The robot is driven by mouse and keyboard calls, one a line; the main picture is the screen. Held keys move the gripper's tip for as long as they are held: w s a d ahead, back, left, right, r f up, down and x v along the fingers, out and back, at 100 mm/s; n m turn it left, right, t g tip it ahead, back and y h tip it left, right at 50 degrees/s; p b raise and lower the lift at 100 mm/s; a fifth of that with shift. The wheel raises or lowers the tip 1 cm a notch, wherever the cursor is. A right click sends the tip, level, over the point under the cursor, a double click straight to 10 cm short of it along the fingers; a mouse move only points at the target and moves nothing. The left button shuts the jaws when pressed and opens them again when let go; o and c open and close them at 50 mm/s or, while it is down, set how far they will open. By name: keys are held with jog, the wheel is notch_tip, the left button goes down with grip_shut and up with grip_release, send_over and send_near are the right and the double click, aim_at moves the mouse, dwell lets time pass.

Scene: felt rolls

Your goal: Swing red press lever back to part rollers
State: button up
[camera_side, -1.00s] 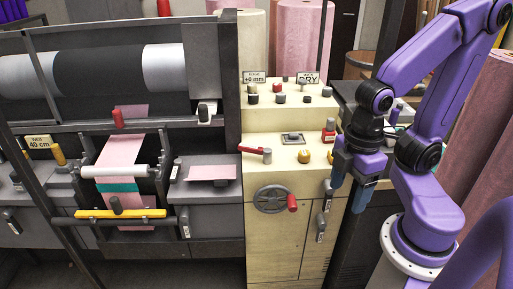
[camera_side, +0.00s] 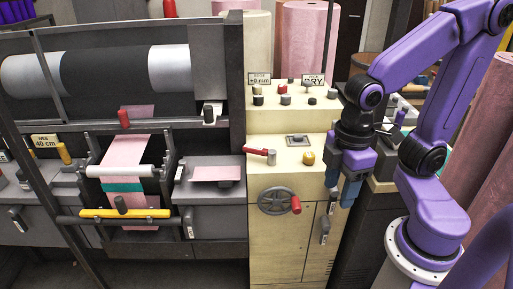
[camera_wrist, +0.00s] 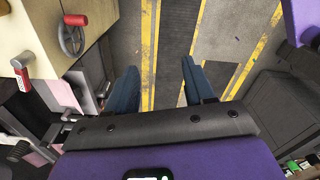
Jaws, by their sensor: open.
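A red-handled lever (camera_side: 260,152) with a grey pivot lies on the sloped cream console (camera_side: 275,178), its red grip pointing left. A red grip, probably this lever, also shows at the lower left of the wrist view (camera_wrist: 20,149). My gripper (camera_side: 343,192) hangs beside the console's right side, with its blue fingers pointing down. In the wrist view my gripper (camera_wrist: 158,70) has its fingers apart, with only floor between them. It touches no lever. White and yellow rollers (camera_side: 120,171) with pink felt stand in the machine at left.
A handwheel (camera_side: 276,201) with a red knob is on the console front, and it shows in the wrist view (camera_wrist: 71,38). An orange knob (camera_side: 308,158) sits between lever and gripper. Pink felt rolls (camera_side: 490,150) stand at right.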

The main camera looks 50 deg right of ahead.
jog(key=w+a+r+m, duration=0.1)
jog(key=w, duration=0.6)
jog(key=w+a+r+m, duration=0.1)
jog(key=w+a+r, duration=0.1)
jog(key=w, duration=0.4)
jog(key=m, duration=0.5)
send_over(252, 147)
jog(key=f, duration=0.2)
notch_tip(252, 147, down, 16)
jog(key=shift+d+f, duration=0.1)
jog(key=shift+f, duration=0.1)
grip_shut()
